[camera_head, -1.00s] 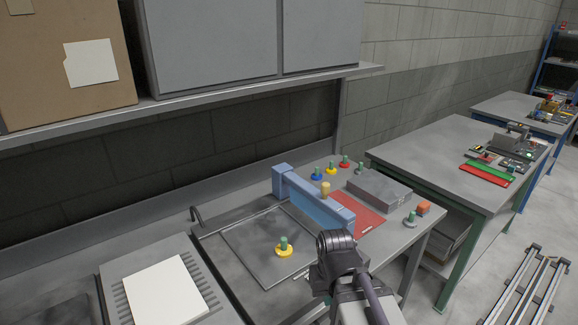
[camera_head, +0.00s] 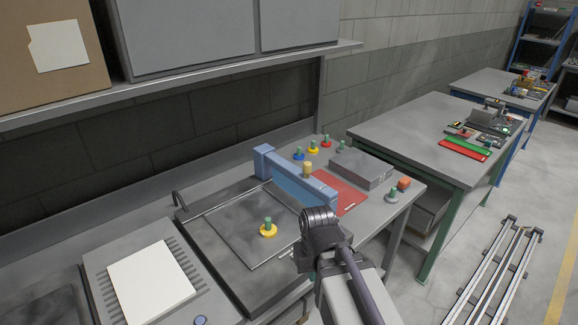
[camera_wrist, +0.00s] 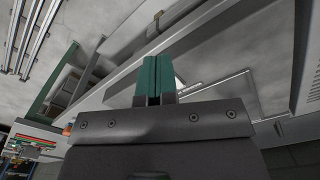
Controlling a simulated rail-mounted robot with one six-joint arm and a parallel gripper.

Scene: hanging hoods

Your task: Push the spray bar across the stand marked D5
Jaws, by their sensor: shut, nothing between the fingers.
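A blue bar (camera_head: 296,178) with a block at each end spans the bench on the right of a dark flat stand (camera_head: 222,245); I take it as the spray bar. A translucent blue sheet hangs below it. No D5 mark is readable. A yellow-based green knob (camera_head: 268,229) stands on the plate left of the bar. My arm's end is in front of the bar's near end in the head view; its fingers are hidden there. In the wrist view my gripper (camera_wrist: 155,75) has two teal fingers pressed together, holding nothing. The bar does not show there.
A white sheet (camera_head: 152,281) lies on a slotted panel at left. A shelf (camera_head: 180,98) overhangs the back. Floor rails (camera_head: 490,275) lie at right.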

